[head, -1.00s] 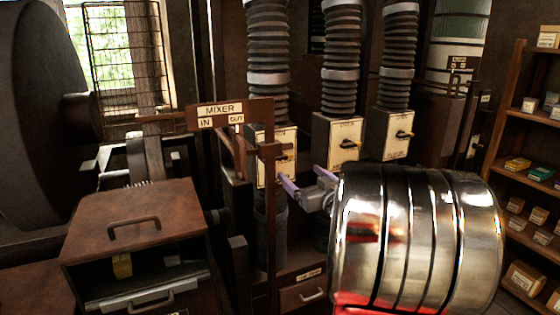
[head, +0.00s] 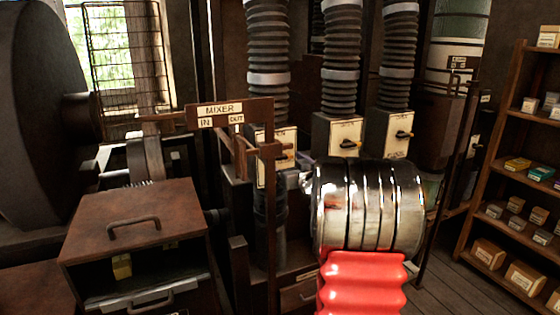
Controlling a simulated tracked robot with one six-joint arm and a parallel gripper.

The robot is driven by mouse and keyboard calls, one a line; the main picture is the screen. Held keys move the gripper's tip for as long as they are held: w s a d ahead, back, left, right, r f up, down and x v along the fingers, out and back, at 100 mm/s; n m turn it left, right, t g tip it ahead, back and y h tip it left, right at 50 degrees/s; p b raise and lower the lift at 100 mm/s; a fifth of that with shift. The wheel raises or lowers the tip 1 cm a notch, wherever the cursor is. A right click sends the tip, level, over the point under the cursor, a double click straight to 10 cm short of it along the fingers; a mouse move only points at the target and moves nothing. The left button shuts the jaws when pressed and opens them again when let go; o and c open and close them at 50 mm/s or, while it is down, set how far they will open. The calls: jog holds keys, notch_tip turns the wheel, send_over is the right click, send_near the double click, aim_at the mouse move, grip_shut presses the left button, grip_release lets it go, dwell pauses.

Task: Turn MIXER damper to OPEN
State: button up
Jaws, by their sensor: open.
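Three ribbed ducts each carry a cream damper plate with a dark knob. The left plate (head: 262,172) is partly hidden behind a rusty post. The middle plate (head: 346,130) has its knob lying roughly level. The right plate (head: 398,146) has its knob also roughly level. The small lettering on the plates is too small to read, so I cannot tell which is the MIXER damper. My gripper (head: 304,181) is mostly hidden behind my shiny arm link; only a pale bit shows, right of the left plate. It is open, and contact with any knob cannot be seen.

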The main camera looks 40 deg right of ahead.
jog(key=shift+x, duration=0.95)
